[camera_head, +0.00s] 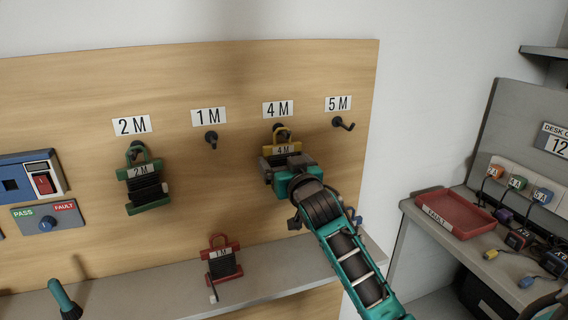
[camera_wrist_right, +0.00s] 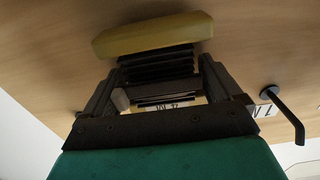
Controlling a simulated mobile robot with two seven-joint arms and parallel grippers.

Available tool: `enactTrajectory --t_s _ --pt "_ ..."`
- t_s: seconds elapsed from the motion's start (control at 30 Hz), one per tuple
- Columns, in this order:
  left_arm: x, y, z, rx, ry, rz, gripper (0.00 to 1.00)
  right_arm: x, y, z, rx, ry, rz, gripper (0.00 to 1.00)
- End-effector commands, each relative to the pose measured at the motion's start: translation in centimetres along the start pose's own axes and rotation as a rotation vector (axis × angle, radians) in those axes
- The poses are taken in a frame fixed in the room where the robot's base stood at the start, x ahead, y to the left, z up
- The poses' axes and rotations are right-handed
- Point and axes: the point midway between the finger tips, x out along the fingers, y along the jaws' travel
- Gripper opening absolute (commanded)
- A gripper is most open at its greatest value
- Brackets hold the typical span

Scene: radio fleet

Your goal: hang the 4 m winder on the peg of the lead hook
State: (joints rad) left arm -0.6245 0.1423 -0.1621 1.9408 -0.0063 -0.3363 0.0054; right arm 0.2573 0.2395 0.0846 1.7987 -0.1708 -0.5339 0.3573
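The 4 m winder (camera_head: 283,149) is yellow with a 4M label and dark wound lead, upright in front of the board below the 4M sign. Its top handle overlaps the 4M lead hook (camera_head: 278,127); I cannot tell whether the peg is through it. My right gripper (camera_head: 286,160) is on the winder. In the right wrist view, its fingers (camera_wrist_right: 160,85) stand on both sides of the black lead, below a yellow bar of the winder (camera_wrist_right: 152,34), and look shut on it.
A green 2M winder (camera_head: 146,188) hangs at the left. The 1M hook (camera_head: 211,138) and 5M hook (camera_head: 343,124) are empty. A red 1M winder (camera_head: 222,262) stands on the ledge (camera_head: 150,291). A red fault tray (camera_head: 455,212) is on the right desk.

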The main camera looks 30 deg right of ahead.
Motion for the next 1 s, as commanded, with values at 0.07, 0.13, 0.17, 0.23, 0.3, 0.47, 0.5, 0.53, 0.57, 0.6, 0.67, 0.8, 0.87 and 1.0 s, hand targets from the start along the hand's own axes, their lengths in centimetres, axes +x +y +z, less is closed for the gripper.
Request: enactTrajectory --t_s 0.07,0.13,0.17,0.23,0.3,0.47,0.5,0.53,0.57,0.6,0.67,0.8,0.87,1.0 --pt "0.0 0.0 -0.1 0.0 0.002 0.0 0.43 0.0 0.0 0.0 0.0 0.001 0.0 1.0" --pt "0.1 0.0 -0.1 0.0 0.002 0.0 0.43 0.0 0.0 0.0 0.0 0.0 0.0 1.0" --pt "0.1 0.0 -0.1 0.0 0.002 0.0 0.43 0.0 0.0 0.0 0.0 0.0 0.0 1.0" --pt "0.1 0.0 -0.1 0.0 0.002 0.0 0.43 0.0 0.0 0.1 0.0 -0.002 0.0 1.0" --pt "0.1 0.0 -0.1 0.0 0.002 0.0 0.43 -0.1 0.0 0.1 0.0 -0.002 0.0 1.0" --pt "0.1 0.0 -0.1 0.0 0.002 0.0 0.43 -1.1 0.0 0.2 0.0 -0.003 0.0 1.0" --pt "0.0 0.0 -0.1 0.0 0.002 0.0 0.43 -1.6 0.0 0.1 0.0 -0.002 -0.001 1.0" --pt "0.0 0.0 -0.1 0.0 0.002 0.0 0.43 -2.0 0.0 0.2 0.0 -0.003 -0.001 1.0" --pt "0.0 0.0 -0.2 0.0 0.002 0.001 0.43 -2.5 0.0 0.1 0.0 -0.001 -0.001 1.0" --pt "0.0 0.0 -0.2 0.0 0.002 0.001 0.43 -3.2 0.0 0.1 0.0 -0.002 -0.001 1.0" --pt "0.0 0.0 -0.2 0.0 0.002 0.001 0.43 -4.5 0.0 0.2 0.0 -0.003 -0.001 1.0" --pt "0.0 0.0 -0.2 0.0 0.002 0.001 0.43 -7.4 0.0 0.1 0.0 -0.002 0.0 1.0" --pt "0.0 0.0 -0.1 0.0 0.002 0.001 0.43 -8.6 0.0 0.1 0.0 -0.003 0.0 1.0" --pt "0.0 0.0 -0.1 0.0 0.001 0.001 0.43 -10.9 0.0 0.1 0.001 -0.002 0.0 1.0"
